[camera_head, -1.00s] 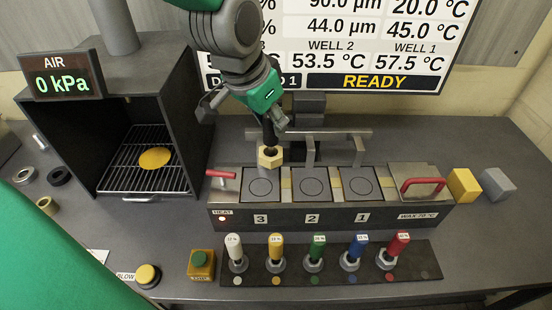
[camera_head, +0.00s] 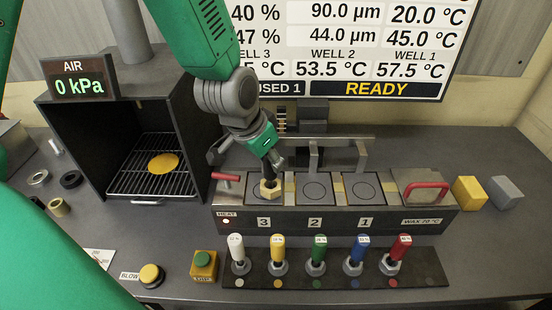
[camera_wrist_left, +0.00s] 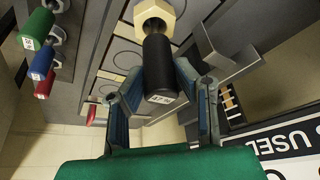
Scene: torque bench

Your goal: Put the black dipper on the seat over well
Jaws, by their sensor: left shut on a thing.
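The black dipper (camera_head: 268,171) has a black handle and a brass hex nut at its lower end. My left gripper (camera_head: 270,160) is shut on the handle and holds it nearly upright, nut down. The nut stands at well 3 (camera_head: 258,198), the leftmost square plate of the heater block; whether it touches is unclear. In the left wrist view the dipper (camera_wrist_left: 158,68) lies between both fingers with its labelled end toward the camera. Grey brackets rise behind well 2 (camera_head: 314,190) and well 1 (camera_head: 363,188). My right gripper is not in view.
A rack of coloured-handled dippers (camera_head: 340,283) stands in front of the heater block. A red-handled lid (camera_head: 424,192) covers its right end. Yellow (camera_head: 468,192) and grey (camera_head: 504,192) blocks stand further right. An open oven with a wire shelf (camera_head: 150,186) is on the left.

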